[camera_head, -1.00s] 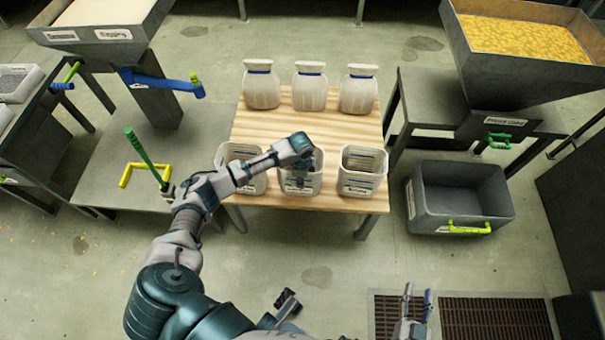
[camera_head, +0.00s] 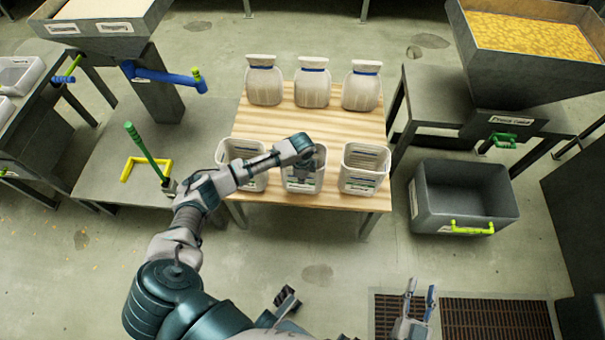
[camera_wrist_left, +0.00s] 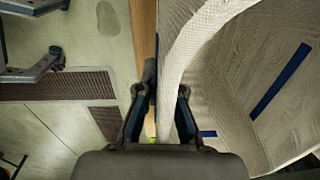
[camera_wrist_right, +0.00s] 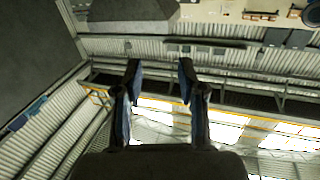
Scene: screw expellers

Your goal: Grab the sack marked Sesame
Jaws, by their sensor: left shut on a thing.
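Three open white sacks stand along the front of a wooden table (camera_head: 315,132): a left one (camera_head: 228,152), a middle one (camera_head: 318,178) and a right one (camera_head: 363,172). They have labels too small to read, so I cannot tell which is marked Sesame. My left gripper (camera_head: 303,179) reaches down onto the near side of the middle sack. In the left wrist view the fingers (camera_wrist_left: 158,105) are shut on the wall of this fabric sack (camera_wrist_left: 235,80). My right gripper (camera_head: 421,290) is open and empty, low at the right; its parted fingers (camera_wrist_right: 160,85) show in the right wrist view.
Three closed white sacks with blue bands (camera_head: 312,82) stand along the table's back. A grey bin (camera_head: 465,197) with a yellow-green handle sits on the floor at right. A machine with a yellow-filled hopper (camera_head: 525,75) is behind it. A green lever (camera_head: 145,150) stands at left.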

